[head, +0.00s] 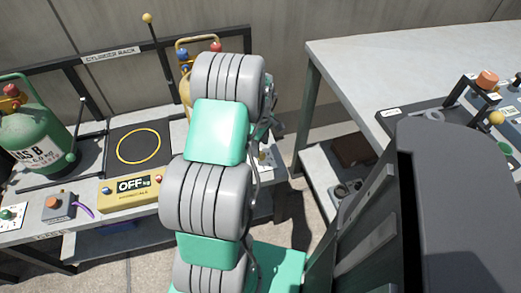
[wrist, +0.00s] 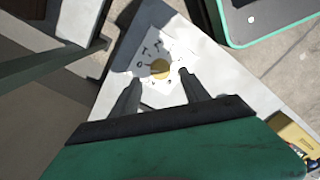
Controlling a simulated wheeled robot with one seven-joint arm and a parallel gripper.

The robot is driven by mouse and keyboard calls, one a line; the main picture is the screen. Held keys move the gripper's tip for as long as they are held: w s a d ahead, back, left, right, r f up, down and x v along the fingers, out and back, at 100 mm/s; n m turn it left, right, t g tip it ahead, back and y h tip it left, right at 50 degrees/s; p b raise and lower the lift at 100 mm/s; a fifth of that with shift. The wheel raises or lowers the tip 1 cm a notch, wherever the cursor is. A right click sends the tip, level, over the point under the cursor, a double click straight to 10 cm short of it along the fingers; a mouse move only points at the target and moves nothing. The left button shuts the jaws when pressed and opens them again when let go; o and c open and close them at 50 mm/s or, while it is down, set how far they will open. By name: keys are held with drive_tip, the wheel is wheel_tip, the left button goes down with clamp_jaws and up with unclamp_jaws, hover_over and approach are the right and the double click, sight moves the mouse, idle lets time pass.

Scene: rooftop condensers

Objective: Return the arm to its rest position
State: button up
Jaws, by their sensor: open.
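My arm (head: 205,195), grey and teal, rises through the middle of the head view in front of the left bench. My gripper (wrist: 160,78) shows in the wrist view with its two dark fingers apart and nothing held between them. It points toward a white plate (wrist: 172,92) with small dark marks and a round yellow knob (wrist: 160,68), which appears between the fingertips. I cannot tell the gap to the plate. In the head view the gripper is mostly hidden behind my arm.
The left bench holds a green cylinder (head: 32,135), a scale pad (head: 118,150), an "OFF" display (head: 130,193) and a small box (head: 58,207). A yellow cylinder stands partly behind my arm. A grey table (head: 400,65) stands right; open floor (head: 290,215) lies between.

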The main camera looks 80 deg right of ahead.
drive_tip(key=shift+r, duration=2)
